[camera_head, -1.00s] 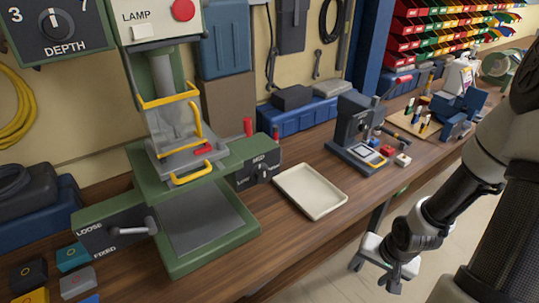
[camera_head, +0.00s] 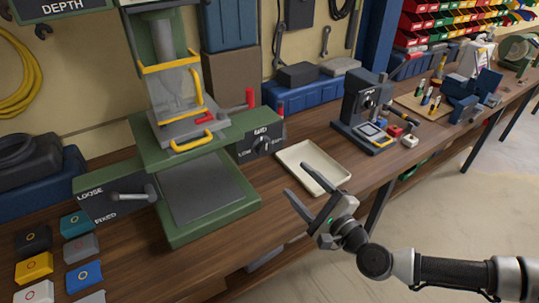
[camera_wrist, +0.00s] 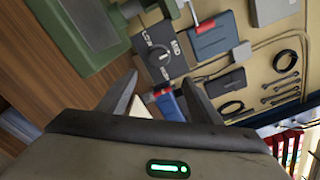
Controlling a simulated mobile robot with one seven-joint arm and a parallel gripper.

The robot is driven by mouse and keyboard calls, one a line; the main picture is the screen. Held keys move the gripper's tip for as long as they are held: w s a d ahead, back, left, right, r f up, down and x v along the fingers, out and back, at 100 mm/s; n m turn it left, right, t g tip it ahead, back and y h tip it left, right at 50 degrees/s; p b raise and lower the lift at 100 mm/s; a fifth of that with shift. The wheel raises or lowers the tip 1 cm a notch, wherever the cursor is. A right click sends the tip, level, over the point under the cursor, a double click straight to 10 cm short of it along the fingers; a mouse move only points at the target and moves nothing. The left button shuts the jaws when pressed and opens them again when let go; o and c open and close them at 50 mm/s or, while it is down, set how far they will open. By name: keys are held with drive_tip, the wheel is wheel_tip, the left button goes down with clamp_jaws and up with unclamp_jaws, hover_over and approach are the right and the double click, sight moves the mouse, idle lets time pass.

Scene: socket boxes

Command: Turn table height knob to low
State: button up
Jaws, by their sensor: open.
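The table height knob (camera_head: 262,146) is a dark round dial on a black plate at the right side of the green machine (camera_head: 190,140). LOW is at the plate's left and MED at its top; the pointer seems near MED, but is too small to be sure. The knob also shows in the wrist view (camera_wrist: 158,54), beyond my fingertips. My gripper (camera_head: 296,179) is open and empty. It is in front of and to the right of the knob, over the bench front and tray, apart from the knob. Its fingers also show in the wrist view (camera_wrist: 160,79).
A cream tray (camera_head: 292,153) lies right of the knob. A red-handled lever (camera_head: 250,98) stands just above the knob plate. A LOOSE/FIXED lever (camera_head: 130,196) sits at the machine's left. A small dark press (camera_head: 362,112) stands farther right. Open floor lies in front of the bench.

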sight(267, 150)
drive_tip(key=b+x, duration=1.5)
drive_tip(key=shift+a+f, duration=0.1)
drive_tip(key=shift+a, duration=0.05)
drive_tip(key=shift+c, duration=0.3)
drive_tip(key=c, duration=1)
